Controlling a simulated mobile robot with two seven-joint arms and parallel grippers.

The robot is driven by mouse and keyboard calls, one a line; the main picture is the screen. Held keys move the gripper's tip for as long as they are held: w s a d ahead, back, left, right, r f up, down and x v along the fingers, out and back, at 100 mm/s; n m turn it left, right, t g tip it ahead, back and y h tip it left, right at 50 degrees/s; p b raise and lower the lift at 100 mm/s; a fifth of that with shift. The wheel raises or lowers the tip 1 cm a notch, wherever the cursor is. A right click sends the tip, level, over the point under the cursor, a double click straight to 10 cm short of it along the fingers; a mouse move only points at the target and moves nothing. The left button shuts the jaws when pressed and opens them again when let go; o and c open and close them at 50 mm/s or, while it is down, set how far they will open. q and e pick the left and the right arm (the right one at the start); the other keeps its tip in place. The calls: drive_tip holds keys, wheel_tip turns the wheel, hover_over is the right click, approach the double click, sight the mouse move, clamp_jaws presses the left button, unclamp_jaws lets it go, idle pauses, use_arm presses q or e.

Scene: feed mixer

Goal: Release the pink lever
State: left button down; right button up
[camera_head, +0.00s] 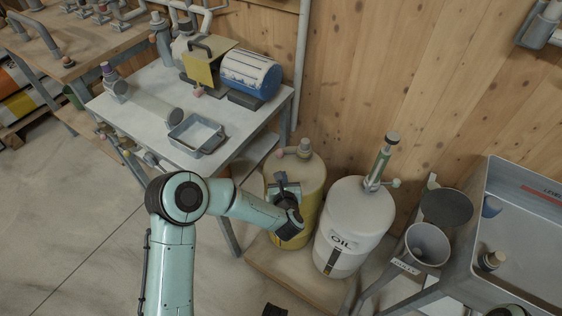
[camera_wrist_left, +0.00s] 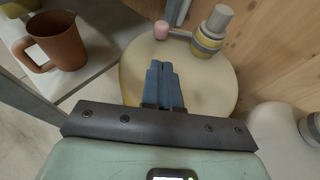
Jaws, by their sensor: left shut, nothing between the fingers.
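A yellow drum (camera_head: 312,180) stands beside the table, with a pump on its lid. The pump has a pink lever end (camera_wrist_left: 161,29), which sticks out to the left of the pump's yellow and grey body (camera_wrist_left: 210,32) in the left wrist view. My left gripper (camera_head: 281,178) is over the drum's near side. In the left wrist view its blue fingers (camera_wrist_left: 162,72) are shut together and empty, above the lid and pointing at the pink end. A gap shows between the fingertips and the lever. My right gripper is not in view.
A white oil drum (camera_head: 352,215) with its own pump stands close on the right. A metal table (camera_head: 150,85) with a tray (camera_head: 196,134) is on the left. A brown mug (camera_wrist_left: 62,42) is left of the drum. The wooden wall (camera_head: 370,70) is behind.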

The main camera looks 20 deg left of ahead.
sight(280, 157)
use_arm(q)
drive_tip(key=shift+s, duration=0.1)
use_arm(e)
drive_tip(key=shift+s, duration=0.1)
use_arm(q)
drive_tip(key=b+x, duration=0.1)
drive_tip(key=x, duration=0.9)
drive_tip(key=shift+b, duration=0.3)
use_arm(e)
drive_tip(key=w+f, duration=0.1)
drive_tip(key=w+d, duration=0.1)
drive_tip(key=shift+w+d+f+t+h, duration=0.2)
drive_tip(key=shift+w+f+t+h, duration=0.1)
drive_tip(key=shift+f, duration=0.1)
